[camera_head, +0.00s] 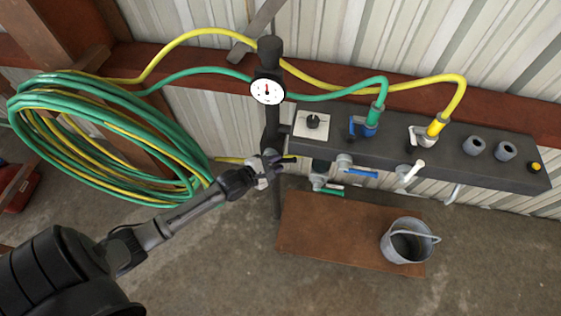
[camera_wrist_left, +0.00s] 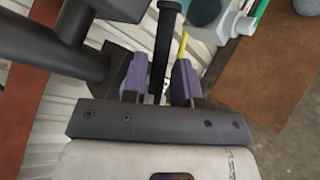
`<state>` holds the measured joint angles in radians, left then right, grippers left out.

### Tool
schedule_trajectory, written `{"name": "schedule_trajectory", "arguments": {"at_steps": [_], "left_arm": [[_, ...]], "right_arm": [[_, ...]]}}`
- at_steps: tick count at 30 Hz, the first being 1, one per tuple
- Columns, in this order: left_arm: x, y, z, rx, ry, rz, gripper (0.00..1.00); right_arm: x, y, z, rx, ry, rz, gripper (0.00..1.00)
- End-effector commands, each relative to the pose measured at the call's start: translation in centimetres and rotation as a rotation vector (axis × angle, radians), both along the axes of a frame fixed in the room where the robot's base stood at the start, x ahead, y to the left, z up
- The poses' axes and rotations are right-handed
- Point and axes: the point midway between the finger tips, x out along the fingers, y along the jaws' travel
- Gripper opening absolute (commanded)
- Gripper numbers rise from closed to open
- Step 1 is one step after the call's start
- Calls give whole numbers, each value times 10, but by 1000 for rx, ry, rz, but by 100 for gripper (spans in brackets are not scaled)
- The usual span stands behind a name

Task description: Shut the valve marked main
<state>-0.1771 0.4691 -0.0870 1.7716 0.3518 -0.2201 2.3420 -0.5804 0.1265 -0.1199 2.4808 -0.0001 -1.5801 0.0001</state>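No label reading "main" can be made out. A black upright pipe (camera_head: 272,140) with a round white gauge (camera_head: 267,91) stands left of the dark manifold. My left gripper (camera_head: 277,162) is at this pipe, below the gauge, with thin yellow parts showing beside it. In the left wrist view, my left gripper's purple fingers (camera_wrist_left: 161,72) are apart, with a black bar (camera_wrist_left: 166,35) between them in the picture; contact cannot be told. Several valve levers hang under the manifold: a blue one (camera_head: 361,173), a green one (camera_head: 328,192) and a white one (camera_head: 411,174). My right gripper is not in view.
The manifold (camera_head: 465,168) carries a black knob on a white plate (camera_head: 312,122) and green and yellow hoses. Coiled hoses (camera_head: 100,130) hang at the left. A metal bucket (camera_head: 397,258) stands on a brown board (camera_head: 320,240) below. The concrete floor in front is clear.

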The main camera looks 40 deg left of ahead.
Motion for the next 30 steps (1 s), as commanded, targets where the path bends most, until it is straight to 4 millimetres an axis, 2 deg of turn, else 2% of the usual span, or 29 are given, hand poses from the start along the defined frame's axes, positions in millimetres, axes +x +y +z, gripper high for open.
{"name": "schedule_trajectory", "arguments": {"at_steps": [3,7,18,27,30], "left_arm": [[12,-1,-3,1,-1,0,27],[18,-2,-5,0,0,0,27],[21,-3,-5,1,0,0,27],[21,-3,-5,1,0,0,0],[21,-3,-5,1,0,0,0]], "right_arm": [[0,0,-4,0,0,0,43],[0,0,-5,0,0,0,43],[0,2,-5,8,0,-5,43],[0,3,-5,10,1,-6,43],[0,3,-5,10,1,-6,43]]}}
